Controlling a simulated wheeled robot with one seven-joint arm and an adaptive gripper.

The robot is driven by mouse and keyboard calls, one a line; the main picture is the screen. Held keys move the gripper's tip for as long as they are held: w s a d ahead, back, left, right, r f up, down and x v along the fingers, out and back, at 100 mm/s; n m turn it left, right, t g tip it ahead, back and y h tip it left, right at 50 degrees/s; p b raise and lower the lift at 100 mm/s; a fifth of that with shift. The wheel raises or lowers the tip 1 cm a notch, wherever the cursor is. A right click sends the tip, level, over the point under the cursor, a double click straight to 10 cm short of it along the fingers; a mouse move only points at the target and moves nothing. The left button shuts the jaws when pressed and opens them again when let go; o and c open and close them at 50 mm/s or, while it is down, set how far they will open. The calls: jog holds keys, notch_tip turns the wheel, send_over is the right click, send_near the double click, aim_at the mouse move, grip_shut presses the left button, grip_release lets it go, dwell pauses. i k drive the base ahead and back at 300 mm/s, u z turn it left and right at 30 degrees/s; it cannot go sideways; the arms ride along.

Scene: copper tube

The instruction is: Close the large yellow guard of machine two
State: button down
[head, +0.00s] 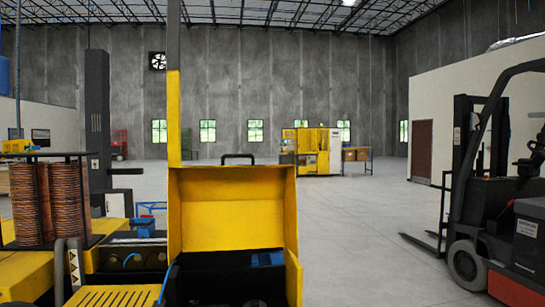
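A large yellow guard (230,205) stands open and upright near the middle of the head view, its hollow inner side facing me. A black handle (238,157) sticks up from its top edge. Below it, the dark inside of the machine (225,285) is exposed, with a blue part (268,259) in it. The bottom of the machine is cut off by the frame. No machine number is readable. My gripper is not in view.
Copper coils (62,203) stand on a yellow machine bed (30,270) at left. A tall yellow and black post (173,115) rises beside the guard. A forklift (495,200) stands at right. The floor (345,225) between the guard and forklift is clear. A yellow machine (312,150) stands far back.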

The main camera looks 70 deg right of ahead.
aim_at(223, 207)
jog(key=z, duration=1.35)
